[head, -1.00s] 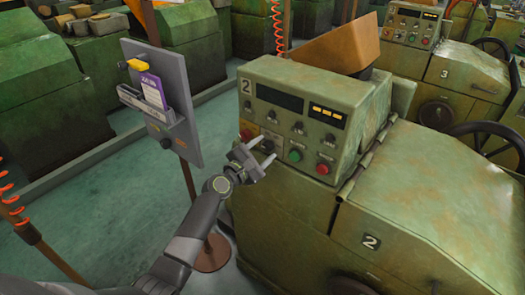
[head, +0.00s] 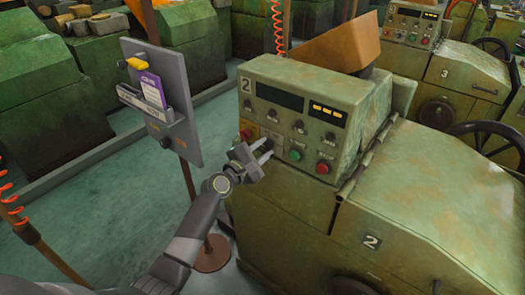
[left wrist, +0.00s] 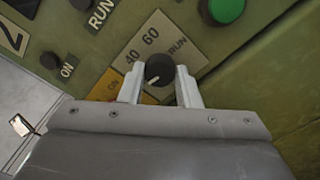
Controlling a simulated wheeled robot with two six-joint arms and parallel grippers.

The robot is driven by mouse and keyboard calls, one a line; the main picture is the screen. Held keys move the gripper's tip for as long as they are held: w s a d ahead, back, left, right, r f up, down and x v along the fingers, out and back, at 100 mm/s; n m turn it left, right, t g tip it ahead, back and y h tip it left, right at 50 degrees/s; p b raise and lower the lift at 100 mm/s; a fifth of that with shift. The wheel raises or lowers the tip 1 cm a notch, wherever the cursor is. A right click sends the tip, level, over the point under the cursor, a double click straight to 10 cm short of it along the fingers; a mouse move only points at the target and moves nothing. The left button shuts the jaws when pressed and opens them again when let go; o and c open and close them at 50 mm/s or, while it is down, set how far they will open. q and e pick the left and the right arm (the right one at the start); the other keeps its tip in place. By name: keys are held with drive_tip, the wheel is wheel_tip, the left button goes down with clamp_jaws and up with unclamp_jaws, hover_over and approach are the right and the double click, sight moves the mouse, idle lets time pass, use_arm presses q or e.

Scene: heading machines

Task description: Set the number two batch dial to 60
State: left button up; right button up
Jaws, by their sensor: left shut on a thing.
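The number two machine's control panel (head: 290,125) faces me at the centre of the head view. My left gripper (head: 265,148) is at the lower left of that panel. In the left wrist view, the fingers of my left gripper (left wrist: 161,85) are shut on a round black dial (left wrist: 160,66), one finger on each side. A plate (left wrist: 161,40) behind the dial carries the labels 40, 60 and RUN. The dial's white pointer aims lower left, below the 40. My right gripper is out of view.
A green button (head: 295,155) and a red button (head: 322,168) sit right of my left gripper. A red knob (head: 246,133) is on its left. A row of small black knobs (head: 299,128) is above. A grey stand board (head: 160,105) rises left of my arm.

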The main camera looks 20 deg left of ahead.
use_arm(q)
drive_tip(key=m+b, duration=0.2)
drive_tip(key=m, duration=0.3)
drive_tip(key=shift+f, duration=0.2)
drive_tip(key=m+b, duration=0.3)
drive_tip(key=m, duration=0.2)
drive_tip(key=shift+m+b, duration=0.35)
drive_tip(key=shift+m, duration=0.05)
drive_tip(key=m+b, duration=0.4)
drive_tip(key=m, duration=0.2)
drive_tip(key=shift+f, duration=0.1)
drive_tip(key=m+b, duration=0.2)
drive_tip(key=m, duration=0.1)
drive_tip(key=shift+m+b, duration=0.85)
drive_tip(key=shift+m, duration=0.35)
drive_tip(key=o, duration=1)
drive_tip(key=shift+r, duration=0.25)
